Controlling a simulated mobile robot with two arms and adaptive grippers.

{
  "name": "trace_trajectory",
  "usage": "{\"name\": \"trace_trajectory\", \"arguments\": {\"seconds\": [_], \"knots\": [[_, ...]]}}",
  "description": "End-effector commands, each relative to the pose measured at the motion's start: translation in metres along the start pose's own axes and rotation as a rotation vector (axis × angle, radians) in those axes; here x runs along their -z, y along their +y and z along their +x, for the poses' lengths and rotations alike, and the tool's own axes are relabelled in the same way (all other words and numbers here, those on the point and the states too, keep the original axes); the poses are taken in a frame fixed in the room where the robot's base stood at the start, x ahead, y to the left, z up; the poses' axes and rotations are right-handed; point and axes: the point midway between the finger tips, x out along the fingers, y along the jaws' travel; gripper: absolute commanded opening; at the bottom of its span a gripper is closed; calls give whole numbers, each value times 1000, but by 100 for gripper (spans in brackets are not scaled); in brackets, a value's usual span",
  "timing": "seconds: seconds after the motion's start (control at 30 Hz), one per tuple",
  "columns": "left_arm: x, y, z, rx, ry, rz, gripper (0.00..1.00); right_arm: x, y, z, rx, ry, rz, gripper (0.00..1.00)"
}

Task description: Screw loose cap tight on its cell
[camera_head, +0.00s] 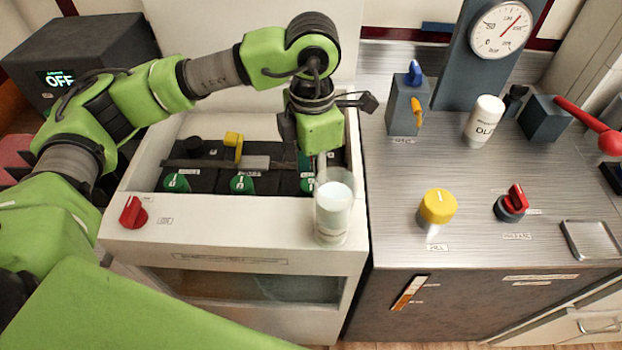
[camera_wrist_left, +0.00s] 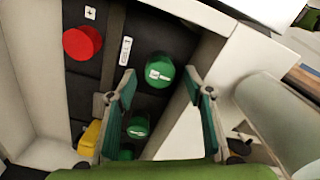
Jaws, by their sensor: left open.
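A dark battery of cells sits in a white box (camera_head: 118,190). Green caps show along its front row: a left one (camera_head: 176,183), a middle one (camera_head: 241,184) and a right one (camera_head: 307,184), partly hidden by my gripper and a glass jar. My left gripper (camera_head: 314,165) is over the right end. In the wrist view its fingers (camera_wrist_left: 162,80) are open and apart, with a green cap (camera_wrist_left: 160,72) between and beyond them. Another green cap (camera_wrist_left: 138,125) shows lower down. I cannot tell which cap is loose. My right gripper is not in view.
The glass jar (camera_head: 332,210) stands on the box's front ledge close to my gripper. A red cap (camera_wrist_left: 82,42) and a yellow part (camera_head: 233,142) stick up behind the green row. A red knob (camera_head: 133,212) sits front left. The metal counter at right carries several controls.

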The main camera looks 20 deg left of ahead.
Motion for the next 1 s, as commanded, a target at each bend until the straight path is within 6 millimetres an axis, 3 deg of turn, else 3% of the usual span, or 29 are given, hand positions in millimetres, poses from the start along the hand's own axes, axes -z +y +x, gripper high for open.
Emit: {"name": "trace_trajectory", "arguments": {"seconds": [0.2,0.4,0.83,1.0], "knots": [[0,1,-36,-2,-3,-1,48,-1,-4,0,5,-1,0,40],[0,2,-55,-2,-2,-1,48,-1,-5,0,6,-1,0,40],[0,2,-60,-2,-1,-2,47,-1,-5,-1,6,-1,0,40],[0,2,-73,-2,-1,-2,47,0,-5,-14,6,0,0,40]]}}
